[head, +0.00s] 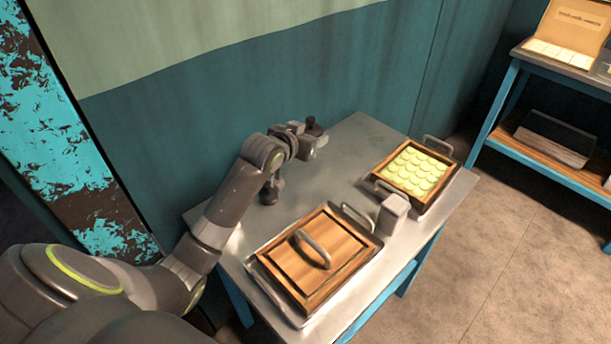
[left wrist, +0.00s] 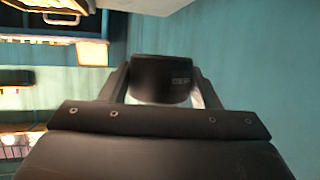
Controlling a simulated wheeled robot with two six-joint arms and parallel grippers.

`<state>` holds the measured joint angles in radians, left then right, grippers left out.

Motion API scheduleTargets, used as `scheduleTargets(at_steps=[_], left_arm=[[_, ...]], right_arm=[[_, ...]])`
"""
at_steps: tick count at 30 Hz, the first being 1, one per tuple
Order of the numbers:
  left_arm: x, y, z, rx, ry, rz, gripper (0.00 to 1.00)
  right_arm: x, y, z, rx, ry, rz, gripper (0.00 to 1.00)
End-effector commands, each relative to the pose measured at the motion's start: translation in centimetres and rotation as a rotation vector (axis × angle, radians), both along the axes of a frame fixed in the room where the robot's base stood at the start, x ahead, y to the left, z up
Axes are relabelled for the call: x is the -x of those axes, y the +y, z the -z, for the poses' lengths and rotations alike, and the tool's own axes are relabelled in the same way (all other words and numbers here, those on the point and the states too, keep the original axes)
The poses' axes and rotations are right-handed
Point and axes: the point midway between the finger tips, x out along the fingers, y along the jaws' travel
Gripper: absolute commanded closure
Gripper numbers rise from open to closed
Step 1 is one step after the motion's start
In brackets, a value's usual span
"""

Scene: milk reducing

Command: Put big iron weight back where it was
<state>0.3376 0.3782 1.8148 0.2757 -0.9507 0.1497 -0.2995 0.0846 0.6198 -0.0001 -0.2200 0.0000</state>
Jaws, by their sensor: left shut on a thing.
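My left gripper (head: 306,146) is shut on a dark iron weight (head: 314,129) above the back of the metal table (head: 345,150). In the left wrist view the weight (left wrist: 162,79) shows as a dark cylinder with small lettering between the two fingers; its lower part is hidden by the gripper body. A second dark weight (head: 269,192) stands upright on the table below my left forearm. I cannot tell from size alone which weight is bigger. My right gripper is not in view.
A tray with a handled wooden lid (head: 345,255) lies at the table's front. A tray of pale green rounds (head: 418,172) lies at the right, with a grey block (head: 393,213) beside it. A shelf (head: 560,160) stands far right. The table's back middle is clear.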

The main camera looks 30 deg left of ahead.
Motion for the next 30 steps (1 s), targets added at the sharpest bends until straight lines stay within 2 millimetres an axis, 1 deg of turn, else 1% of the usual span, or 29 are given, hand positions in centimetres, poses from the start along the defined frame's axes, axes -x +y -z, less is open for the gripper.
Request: scheduleTargets(at_steps=[1, 3, 6, 13, 20, 24, 27, 30], left_arm=[[-0.4, 0.7, -0.3, -0.004, -0.008, -0.005, 1.00], [-0.7, 1.3, -0.1, -0.001, -0.010, -0.010, 1.00], [-0.9, 1.7, 1.0, 0.001, -0.007, -0.013, 1.00], [-0.8, 1.7, 4.8, 0.001, -0.007, -0.013, 1.00], [-0.9, 1.7, 6.6, 0.000, -0.009, -0.013, 1.00], [-0.8, 1.6, 8.4, 0.001, -0.007, -0.013, 1.00], [-0.9, 1.6, 9.4, 0.001, -0.009, -0.013, 1.00], [-0.9, 1.6, 9.9, 0.000, -0.010, -0.013, 1.00]], right_arm=[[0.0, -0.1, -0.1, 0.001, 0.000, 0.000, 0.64], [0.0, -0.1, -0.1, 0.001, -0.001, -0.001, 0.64], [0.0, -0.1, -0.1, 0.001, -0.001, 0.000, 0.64], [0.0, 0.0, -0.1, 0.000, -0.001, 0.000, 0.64], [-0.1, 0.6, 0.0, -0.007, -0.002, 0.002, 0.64], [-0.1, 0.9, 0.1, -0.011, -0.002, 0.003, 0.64], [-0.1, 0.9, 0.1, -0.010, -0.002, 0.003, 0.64], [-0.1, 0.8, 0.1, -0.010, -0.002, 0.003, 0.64]])
